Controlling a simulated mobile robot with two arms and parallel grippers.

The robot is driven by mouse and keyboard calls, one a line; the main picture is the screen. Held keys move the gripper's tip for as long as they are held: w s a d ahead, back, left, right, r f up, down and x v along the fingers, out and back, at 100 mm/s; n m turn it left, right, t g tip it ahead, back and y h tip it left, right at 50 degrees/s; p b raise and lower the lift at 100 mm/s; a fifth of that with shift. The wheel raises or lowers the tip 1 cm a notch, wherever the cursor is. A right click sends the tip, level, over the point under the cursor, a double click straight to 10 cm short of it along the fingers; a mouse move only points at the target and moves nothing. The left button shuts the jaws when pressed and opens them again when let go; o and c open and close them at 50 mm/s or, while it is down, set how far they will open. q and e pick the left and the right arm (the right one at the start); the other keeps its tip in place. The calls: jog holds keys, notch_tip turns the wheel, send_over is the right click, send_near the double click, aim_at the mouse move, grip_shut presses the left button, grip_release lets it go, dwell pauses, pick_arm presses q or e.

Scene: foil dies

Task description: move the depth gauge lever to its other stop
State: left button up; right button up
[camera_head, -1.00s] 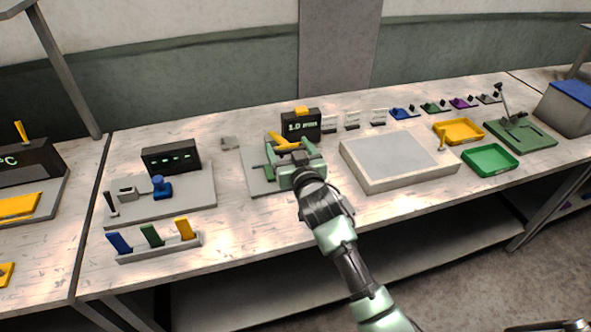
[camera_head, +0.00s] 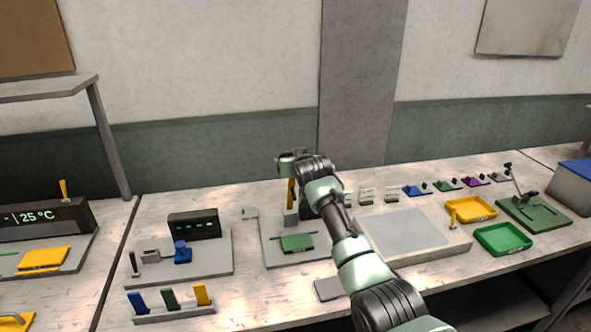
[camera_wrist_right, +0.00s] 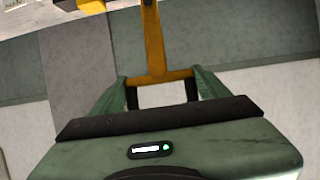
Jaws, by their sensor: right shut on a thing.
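The yellow lever (camera_head: 291,193) stands about upright on a grey block (camera_head: 291,217) on a grey base plate (camera_head: 275,256). A green block (camera_head: 297,242) lies in front of it on the plate. My right gripper (camera_head: 289,168) is at the top of the lever. In the right wrist view the lever's T-shaped end (camera_wrist_right: 158,76) spans the space between the fingers of my right gripper (camera_wrist_right: 160,88), which is shut on it. My right arm hides the display behind the lever in the head view. My left gripper is not in view.
To the right are a grey-topped box (camera_head: 455,248), a yellow tray (camera_head: 488,216) and a green tray (camera_head: 521,240). A grey slab (camera_head: 328,289) lies in front.

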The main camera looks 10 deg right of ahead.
jog(key=shift+w+r+g, duration=0.25)
jog(key=shift+w, duration=0.3)
jog(key=shift+w+r+g, duration=0.25)
jog(key=shift+w, duration=0.3)
jog(key=shift+r, duration=0.15)
jog(key=shift+w+d+r, duration=0.1)
jog(key=shift+w+r, duration=0.05)
jog(key=shift+r, duration=0.1)
jog(key=o, duration=1.8)
jog(key=shift+w+f, duration=0.25)
jog(key=shift+f, duration=0.25)
jog(key=shift+v, duration=0.95)
jog(key=shift+b+v, duration=0.8)
jog(key=shift+v, duration=2.15)
jog(key=shift+r, duration=0.15)
